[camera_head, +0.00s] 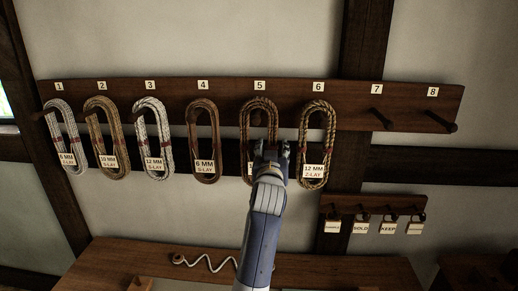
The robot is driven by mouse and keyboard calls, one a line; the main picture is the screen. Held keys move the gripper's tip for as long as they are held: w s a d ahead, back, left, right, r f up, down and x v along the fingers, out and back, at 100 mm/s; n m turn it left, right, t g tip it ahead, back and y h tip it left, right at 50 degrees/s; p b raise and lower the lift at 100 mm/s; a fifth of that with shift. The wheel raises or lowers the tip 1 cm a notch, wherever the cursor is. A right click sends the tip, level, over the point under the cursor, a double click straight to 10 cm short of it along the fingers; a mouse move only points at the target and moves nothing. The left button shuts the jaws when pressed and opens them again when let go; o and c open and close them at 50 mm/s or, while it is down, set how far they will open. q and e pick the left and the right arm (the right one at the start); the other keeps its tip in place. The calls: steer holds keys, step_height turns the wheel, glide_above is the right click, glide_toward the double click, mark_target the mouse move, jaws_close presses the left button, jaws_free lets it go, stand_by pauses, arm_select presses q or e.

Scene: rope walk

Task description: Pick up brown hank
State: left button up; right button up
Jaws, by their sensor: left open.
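My left gripper (271,149) is open, raised in front of the lower right side of the number 5 hank. I cannot tell whether it touches the rope. A golden-brown hank (330,130) under number 6, tagged 12 MM Z-LAY, hangs just right of the gripper. My right gripper is not in view.
White hanks (153,125) hang under numbers 1 and 3, and a tan hank (103,128) under 2. Pegs 7 (380,118) and 8 (440,121) are bare. A small tag rack (345,207) is at lower right. A bench (120,262) below bears a white cord (210,263).

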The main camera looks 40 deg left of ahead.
arm_select(q)
steer(key=shift+p+x, duration=0.4)
steer(key=shift+x, duration=1.05)
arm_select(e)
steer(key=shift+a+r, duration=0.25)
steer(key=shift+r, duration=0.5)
arm_select(q)
jaws_close()
steer(key=shift+r, duration=0.1)
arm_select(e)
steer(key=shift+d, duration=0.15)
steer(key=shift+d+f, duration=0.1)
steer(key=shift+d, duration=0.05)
